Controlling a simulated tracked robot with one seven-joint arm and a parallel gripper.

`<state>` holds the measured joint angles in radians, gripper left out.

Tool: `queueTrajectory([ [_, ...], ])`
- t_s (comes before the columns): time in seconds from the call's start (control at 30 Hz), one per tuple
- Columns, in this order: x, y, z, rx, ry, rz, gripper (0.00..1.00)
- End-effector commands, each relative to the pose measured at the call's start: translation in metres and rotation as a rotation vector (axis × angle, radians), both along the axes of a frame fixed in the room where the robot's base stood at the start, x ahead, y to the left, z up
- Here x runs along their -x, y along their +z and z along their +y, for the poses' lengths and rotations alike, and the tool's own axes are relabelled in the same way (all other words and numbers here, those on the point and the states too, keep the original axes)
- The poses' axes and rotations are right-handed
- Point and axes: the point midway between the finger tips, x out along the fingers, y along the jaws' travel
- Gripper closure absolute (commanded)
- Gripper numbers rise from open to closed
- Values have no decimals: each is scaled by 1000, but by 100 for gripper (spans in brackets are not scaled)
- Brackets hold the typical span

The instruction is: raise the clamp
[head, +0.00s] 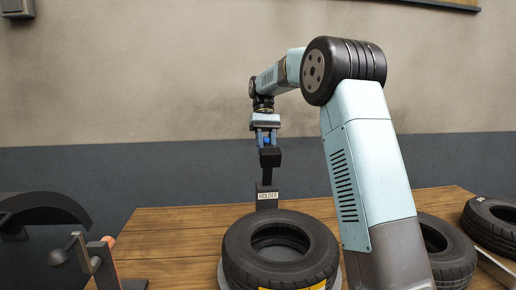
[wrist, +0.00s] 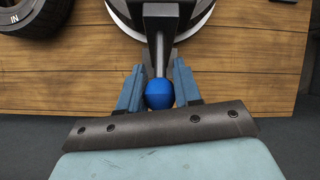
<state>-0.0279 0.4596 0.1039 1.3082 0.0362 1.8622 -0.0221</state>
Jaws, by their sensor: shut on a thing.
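The clamp (head: 268,172) is a dark upright piece behind the tyre, with a block labelled HOLDER (head: 267,195) low on it. A blue ball knob (wrist: 159,95) sits on the end of its grey rod in the wrist view. My gripper (head: 265,139) is shut on this knob, one finger on each side, at the top of the clamp. The rod runs from the knob to a dark part (wrist: 168,14) at the top of the wrist view. The clamp's lower end is hidden behind the tyre in the head view.
A tyre (head: 244,262) lies flat on a pale round support at the front of the wooden table (head: 160,245). More tyres (head: 450,255) lie at the right. A dark curved guard (head: 42,208) and a lever with a round end (head: 57,257) stand at the left.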

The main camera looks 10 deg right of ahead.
Motion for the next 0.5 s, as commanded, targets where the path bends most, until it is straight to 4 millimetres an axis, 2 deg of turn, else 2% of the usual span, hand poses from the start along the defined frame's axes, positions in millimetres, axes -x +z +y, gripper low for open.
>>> queueTrajectory([
  [0.03, 0, 7, 3, -5, 4, -13, 100],
  [0.17, 0, 7, 3, -5, 3, -13, 100],
  [0.2, 0, 7, 3, -5, 3, -14, 65],
  [0.43, 0, 4, 1, -3, 0, -9, 43],
  [0.5, -1, 3, 1, -3, 1, -7, 42],
])
